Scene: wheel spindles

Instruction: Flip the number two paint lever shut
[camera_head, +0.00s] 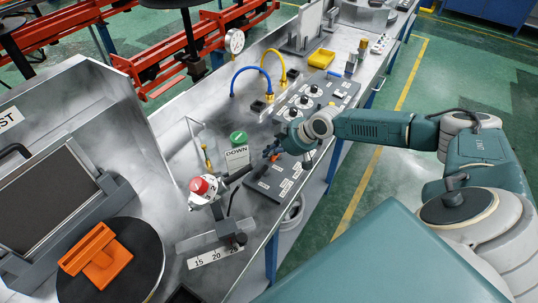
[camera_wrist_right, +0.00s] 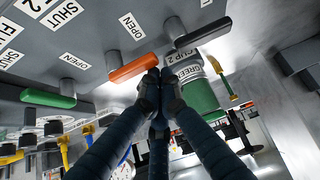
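In the right wrist view, an orange lever (camera_wrist_right: 133,68) sticks out from the grey labelled panel (camera_wrist_right: 100,25). A green lever (camera_wrist_right: 48,98) is to its left and a dark lever (camera_wrist_right: 203,32) to its right. OPEN and SHUT labels are near the levers; I cannot tell which lever is number two. My right gripper (camera_wrist_right: 160,78) has its fingertips together at the orange lever's right end, with nothing seen between them; touching is unclear. In the head view my right gripper (camera_head: 274,151) is over the bench by the panel (camera_head: 283,188). My left gripper is not in view.
In the wrist view a green cup labelled CUP 2 (camera_wrist_right: 200,98) is close beside the fingertips.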

